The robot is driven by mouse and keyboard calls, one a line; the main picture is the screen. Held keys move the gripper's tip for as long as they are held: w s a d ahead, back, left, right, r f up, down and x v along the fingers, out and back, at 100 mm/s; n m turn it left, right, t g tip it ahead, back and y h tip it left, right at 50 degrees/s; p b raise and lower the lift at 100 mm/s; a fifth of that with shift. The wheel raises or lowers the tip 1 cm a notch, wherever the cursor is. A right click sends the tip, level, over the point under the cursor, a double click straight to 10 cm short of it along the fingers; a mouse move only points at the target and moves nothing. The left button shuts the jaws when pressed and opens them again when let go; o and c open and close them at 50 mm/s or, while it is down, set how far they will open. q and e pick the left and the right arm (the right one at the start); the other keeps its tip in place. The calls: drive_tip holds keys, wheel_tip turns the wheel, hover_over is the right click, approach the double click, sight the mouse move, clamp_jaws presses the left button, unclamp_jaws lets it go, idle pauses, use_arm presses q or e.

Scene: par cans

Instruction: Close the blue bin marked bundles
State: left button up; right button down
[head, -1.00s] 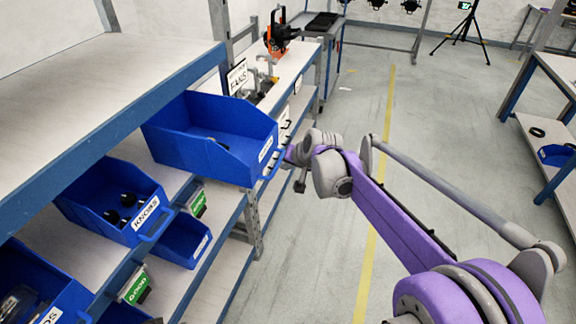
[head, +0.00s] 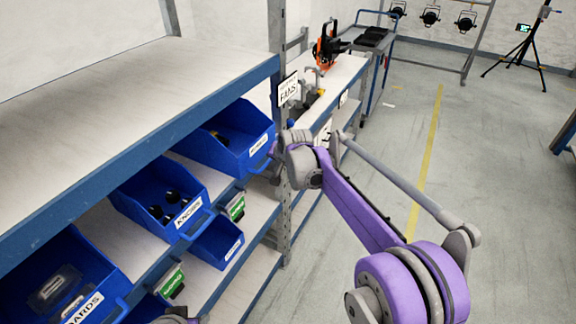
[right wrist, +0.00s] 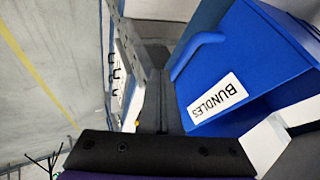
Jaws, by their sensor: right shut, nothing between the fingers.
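The blue bin marked BUNDLES (head: 215,150) sits on the upper bin row of the shelf at left, under the top board. Its front wall and label face the aisle, and some dark contents show inside. In the right wrist view its front, label and projecting blue handle (right wrist: 200,48) show close up. My right gripper (head: 272,170) is shut and empty at the bin's front; I cannot tell whether it touches the bin. A grey part at the bottom edge of the head view may be my left gripper; its fingers are not clear.
A KNOBS bin (head: 160,200) and a BOARDS bin (head: 55,280) stand on the same row. A smaller blue bin (head: 217,243) and green tags are below. A grey shelf post (head: 277,100) stands right of the bundles bin. The aisle floor (head: 390,160) is clear.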

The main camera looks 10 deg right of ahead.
drive_tip(key=shift+w+a+r, duration=0.1)
drive_tip(key=shift+w+a, duration=0.4)
drive_tip(key=shift+a, duration=0.25)
drive_tip(key=s+d+r, duration=0.6)
drive_tip(key=s+r, duration=0.1)
drive_tip(key=s, duration=0.2)
drive_tip(key=s+d+f+n, duration=0.1)
drive_tip(key=s+d+f, duration=0.2)
drive_tip(key=s, duration=0.9)
drive_tip(key=s+d+f+n+g+h, duration=0.1)
drive_tip(key=s+d+f, duration=0.3)
drive_tip(key=s, duration=0.7)
drive_tip(key=s+d+f+n+g+h, duration=0.1)
drive_tip(key=s+d+f+n, duration=0.2)
drive_tip(key=s+f, duration=0.4)
drive_tip(key=s+d, duration=0.1)
drive_tip(key=s, duration=0.4)
drive_tip(key=shift+s+f+b, duration=0.3)
drive_tip(key=shift+s+b, duration=0.05)
